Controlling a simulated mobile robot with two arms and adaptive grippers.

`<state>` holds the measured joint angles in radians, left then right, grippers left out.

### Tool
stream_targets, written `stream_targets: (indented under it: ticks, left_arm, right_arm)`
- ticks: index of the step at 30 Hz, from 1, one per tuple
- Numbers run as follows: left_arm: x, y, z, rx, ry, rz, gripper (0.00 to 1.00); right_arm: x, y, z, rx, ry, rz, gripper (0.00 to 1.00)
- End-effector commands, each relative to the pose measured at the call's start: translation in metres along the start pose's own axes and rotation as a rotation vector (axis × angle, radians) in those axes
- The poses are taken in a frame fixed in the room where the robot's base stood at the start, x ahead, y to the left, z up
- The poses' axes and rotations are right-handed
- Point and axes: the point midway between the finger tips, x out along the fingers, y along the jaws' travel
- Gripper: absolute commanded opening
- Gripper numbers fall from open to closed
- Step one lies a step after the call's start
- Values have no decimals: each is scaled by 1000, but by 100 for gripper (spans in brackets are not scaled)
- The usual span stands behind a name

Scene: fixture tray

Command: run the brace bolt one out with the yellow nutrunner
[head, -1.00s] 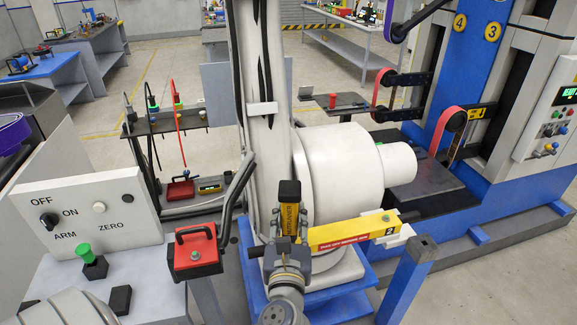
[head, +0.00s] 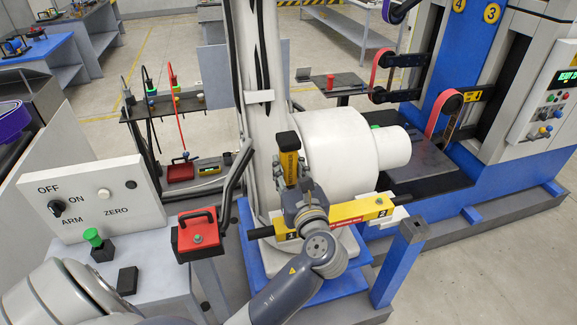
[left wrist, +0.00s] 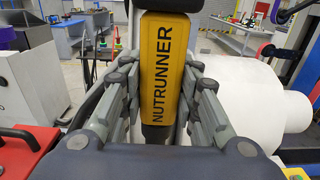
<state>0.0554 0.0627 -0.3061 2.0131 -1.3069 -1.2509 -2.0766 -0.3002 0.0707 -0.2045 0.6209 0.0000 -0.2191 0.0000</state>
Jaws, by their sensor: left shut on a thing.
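The yellow nutrunner (head: 289,165) stands nearly upright with a black top. My left gripper (head: 297,190) is shut on it. In the left wrist view the nutrunner (left wrist: 167,62) sits between the two finger sets of the gripper (left wrist: 160,95). The yellow brace (head: 368,209) with a red label runs across in front of the white machine drum. Its end marked 1 (head: 290,237) is at the left, just below my gripper, and its end marked 2 (head: 383,213) is at the right. The nutrunner's lower tip and bolt one are hidden by my gripper and wrist. My right gripper is out of view.
A red box with a black handle (head: 198,234) stands left of the brace. A grey control panel (head: 97,200) is further left. A blue post (head: 400,262) stands at the right front. The white drum (head: 342,160) is close behind the nutrunner.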

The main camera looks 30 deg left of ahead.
Motion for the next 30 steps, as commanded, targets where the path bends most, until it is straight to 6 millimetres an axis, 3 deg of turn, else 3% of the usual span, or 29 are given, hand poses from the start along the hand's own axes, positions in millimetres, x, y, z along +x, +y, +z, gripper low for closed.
stream_targets:
  ticks: [3, 18, 30]
  left_arm:
    - [0, 0, 4, -2, -2, -1, 1]
    - [0, 0, -39, -1, -2, 0, 1]
    - [0, 0, -60, -3, -3, -1, 1]
  right_arm:
    - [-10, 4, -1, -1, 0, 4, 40]
    - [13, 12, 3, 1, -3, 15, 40]
    - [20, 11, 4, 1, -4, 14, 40]
